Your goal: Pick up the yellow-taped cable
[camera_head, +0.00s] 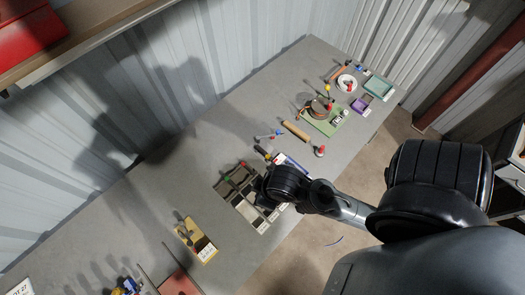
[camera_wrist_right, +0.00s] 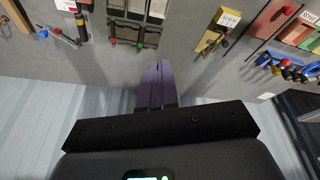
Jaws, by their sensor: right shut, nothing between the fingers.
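My right gripper (camera_wrist_right: 158,68) is shut and empty, its purple fingers together over the bare grey tabletop in the right wrist view. In the head view, my own dark wrist hides its fingertips. A black rod with a yellow band (camera_wrist_right: 80,22) lies at the upper left of the wrist view, apart from the fingers; I cannot tell whether it is a cable. A bundle with blue, yellow and red parts (camera_wrist_right: 290,70) lies at the right of that view. It also shows at the bottom left of the head view (camera_head: 130,287). My left gripper is not in view.
A compartment tray (camera_head: 232,190) stands on the grey table, with a red-and-green-ended piece (camera_wrist_right: 127,43) at its edge. A tan labelled block (camera_head: 207,251) is beside it. A green tray (camera_head: 322,123) stands farther along. Corrugated walls border the table's back.

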